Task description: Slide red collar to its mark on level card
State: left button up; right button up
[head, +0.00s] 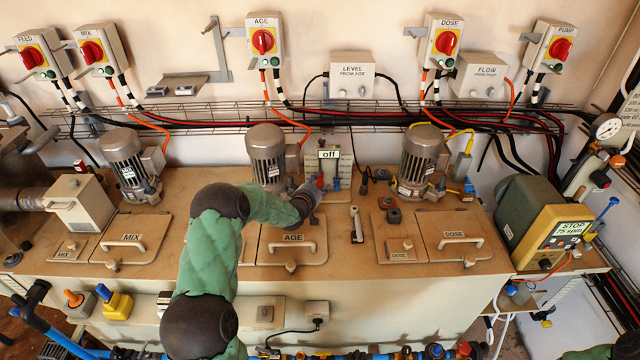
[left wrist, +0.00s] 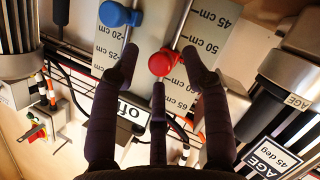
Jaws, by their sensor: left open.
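The red collar (left wrist: 162,63) sits on a thin metal rod in front of a pale scale card (left wrist: 222,22); in the head view it is a small red spot (head: 320,180). The card shows centimetre marks. A blue collar (left wrist: 118,14) is on another rod, with the blue part also in the head view (head: 336,184). My left gripper (left wrist: 160,60) is open, its fingers around the red collar's sides; contact cannot be told. My right gripper is not in view.
An "off" sign (head: 329,155) is close behind my left gripper. Grey motors (head: 267,155) and (head: 420,158) stand either side. The AGE lid (head: 293,248) lies below my forearm.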

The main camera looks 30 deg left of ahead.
pick_arm(q)
jog(key=v, duration=0.5)
jog(key=shift+s+d, duration=0.1)
jog(key=shift+s, duration=0.2)
